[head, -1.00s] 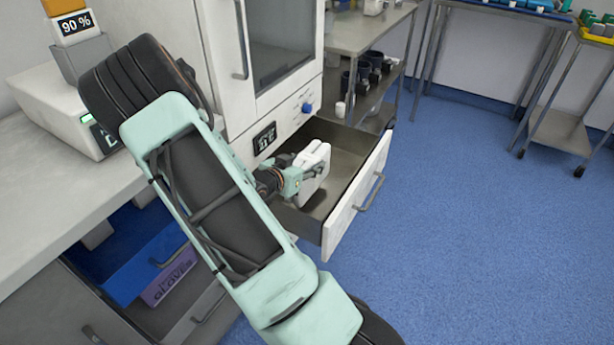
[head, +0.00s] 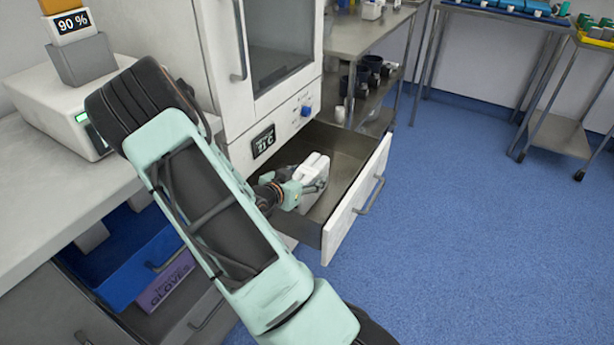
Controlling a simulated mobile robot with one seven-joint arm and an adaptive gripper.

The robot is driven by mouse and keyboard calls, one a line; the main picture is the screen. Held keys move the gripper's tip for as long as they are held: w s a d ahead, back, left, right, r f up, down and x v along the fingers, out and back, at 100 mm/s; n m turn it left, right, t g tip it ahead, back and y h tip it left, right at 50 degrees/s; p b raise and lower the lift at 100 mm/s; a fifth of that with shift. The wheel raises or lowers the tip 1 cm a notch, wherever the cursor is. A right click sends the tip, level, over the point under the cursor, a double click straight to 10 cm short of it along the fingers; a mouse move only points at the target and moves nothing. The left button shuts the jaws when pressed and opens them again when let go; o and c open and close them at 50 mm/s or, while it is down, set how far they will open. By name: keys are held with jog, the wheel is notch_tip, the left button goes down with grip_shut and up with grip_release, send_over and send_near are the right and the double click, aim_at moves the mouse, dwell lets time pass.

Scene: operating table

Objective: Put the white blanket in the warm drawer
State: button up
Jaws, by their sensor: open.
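The white blanket (head: 313,170) is a small folded bundle standing roughly upright inside the open warm drawer (head: 352,205). The drawer is pulled out below the white cabinet, and its grey inside is otherwise bare where it shows. My gripper (head: 308,187) is in the drawer at the blanket, with its fingers open around the lower part of it. The blanket appears to rest on the drawer floor, but its lower edge is partly hidden by my gripper. My arm hides the drawer's near left corner.
The warming cabinet (head: 265,60) with a display and blue knob stands above the drawer. A counter (head: 60,190) is on the left, over an open blue drawer (head: 130,255) and a gloves box (head: 165,282). A steel shelf unit (head: 350,40) stands behind.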

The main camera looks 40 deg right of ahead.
jog(key=shift+r, duration=0.25)
jog(key=p+v, duration=0.4)
jog(key=v, duration=0.8)
jog(key=shift+f, duration=0.15)
